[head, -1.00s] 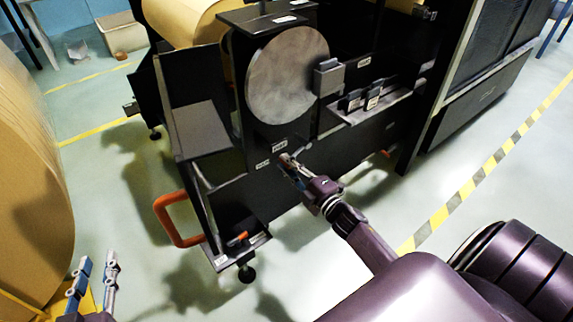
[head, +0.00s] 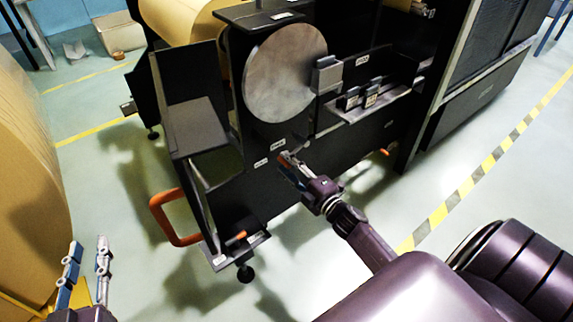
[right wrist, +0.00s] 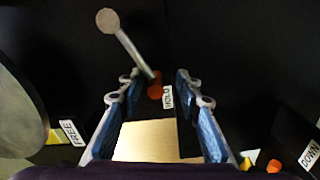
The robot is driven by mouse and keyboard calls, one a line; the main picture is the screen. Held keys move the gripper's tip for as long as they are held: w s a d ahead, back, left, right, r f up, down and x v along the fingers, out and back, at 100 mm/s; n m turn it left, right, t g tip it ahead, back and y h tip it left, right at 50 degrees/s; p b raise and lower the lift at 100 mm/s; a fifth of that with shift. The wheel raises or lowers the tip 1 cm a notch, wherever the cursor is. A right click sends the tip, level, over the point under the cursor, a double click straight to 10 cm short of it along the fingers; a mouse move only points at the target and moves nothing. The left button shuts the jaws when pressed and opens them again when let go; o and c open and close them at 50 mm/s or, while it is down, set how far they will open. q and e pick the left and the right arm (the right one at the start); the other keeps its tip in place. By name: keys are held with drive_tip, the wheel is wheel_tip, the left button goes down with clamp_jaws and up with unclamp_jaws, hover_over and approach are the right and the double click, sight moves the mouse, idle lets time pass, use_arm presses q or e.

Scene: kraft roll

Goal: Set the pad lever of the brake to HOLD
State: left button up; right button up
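The brake is a dark frame with a round grey disc (head: 286,72). Its two small white labels (head: 261,162) sit below the disc in the head view. In the right wrist view they read FREE (right wrist: 70,133) and HOLD (right wrist: 167,97). A thin grey lever (right wrist: 130,52) with a round knob slants across; its lower end meets an orange-red piece beside HOLD. Which setting it is in, I cannot tell. My right gripper (head: 283,163) is close to the labels; in the wrist view its fingers (right wrist: 165,88) are apart, with nothing held. My left gripper (head: 88,243) is open and empty, lower left.
A DOWN label (right wrist: 308,155) and an orange piece are at the wrist view's lower right. An orange handle (head: 166,220) sticks out of the frame's left side. A ledge (head: 375,103) holds small blocks. A large kraft roll (head: 30,170) stands left; open floor lies between.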

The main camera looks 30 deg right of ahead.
drive_tip(key=shift+s+a+r, duration=0.1)
drive_tip(key=shift+r, duration=0.05)
drive_tip(key=s+d, duration=0.1)
drive_tip(key=s, duration=1)
drive_tip(key=shift+s, duration=0.4)
